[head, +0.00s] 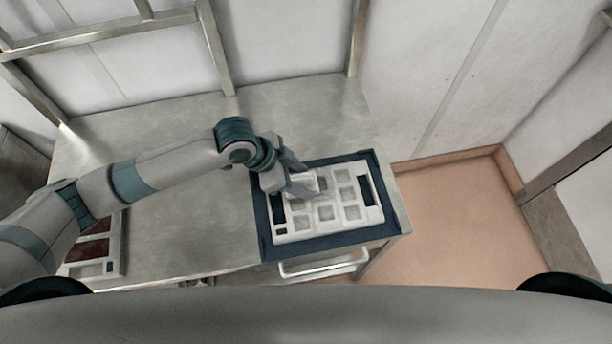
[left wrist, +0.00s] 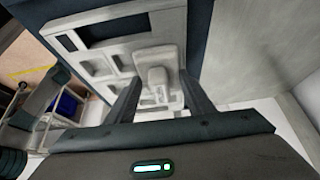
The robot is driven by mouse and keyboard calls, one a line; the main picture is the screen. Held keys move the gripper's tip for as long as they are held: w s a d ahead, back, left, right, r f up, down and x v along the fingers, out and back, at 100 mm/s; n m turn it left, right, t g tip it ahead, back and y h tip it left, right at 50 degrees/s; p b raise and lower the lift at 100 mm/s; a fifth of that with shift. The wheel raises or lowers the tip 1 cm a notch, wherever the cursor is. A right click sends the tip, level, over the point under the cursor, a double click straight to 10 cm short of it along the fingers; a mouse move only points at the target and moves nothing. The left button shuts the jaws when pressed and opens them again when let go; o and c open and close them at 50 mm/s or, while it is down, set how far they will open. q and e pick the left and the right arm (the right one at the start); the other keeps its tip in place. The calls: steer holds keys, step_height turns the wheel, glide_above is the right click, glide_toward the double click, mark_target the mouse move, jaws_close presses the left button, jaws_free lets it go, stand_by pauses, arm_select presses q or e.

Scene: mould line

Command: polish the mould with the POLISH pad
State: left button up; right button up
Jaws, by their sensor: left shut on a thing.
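The mould (head: 308,230) is a pale tray with several square cavities and dark slots at its ends. It lies on a dark blue mat (head: 263,222) at the right end of a steel table. My left gripper (head: 297,184) is over the upper left part of the mould, shut on a pale pad. In the left wrist view the pad's pale grip (left wrist: 157,78) sits between the two dark fingers. The pad is low over the mould's cavities; I cannot tell whether it touches. No lettering on the pad is readable. My right gripper is not in view.
Another pale tray (head: 117,255) with brown contents lies at the table's left front, partly behind my left arm. The steel table (head: 180,225) is bare between the trays. Metal posts (head: 215,45) stand along the back edge. A pale handle bar (head: 318,268) shows below the front edge.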

arm_select(q)
steer(key=shift+s+a, duration=0.15)
steer(key=shift+a, duration=0.55)
steer(key=shift+s, duration=0.1)
steer(key=shift+s+d, duration=0.15)
steer(key=shift+s, duration=0.55)
steer(key=shift+s+d, duration=0.15)
steer(key=shift+s, duration=0.5)
steer(key=shift+s+f, duration=0.1)
steer(key=shift+s+d, duration=0.15)
steer(key=shift+s, duration=0.5)
steer(key=shift+s+d, duration=0.15)
steer(key=shift+s, duration=0.5)
steer(key=shift+s+d, duration=0.15)
steer(key=shift+s, duration=0.55)
steer(key=shift+s+d, duration=0.1)
steer(key=shift+s, duration=0.6)
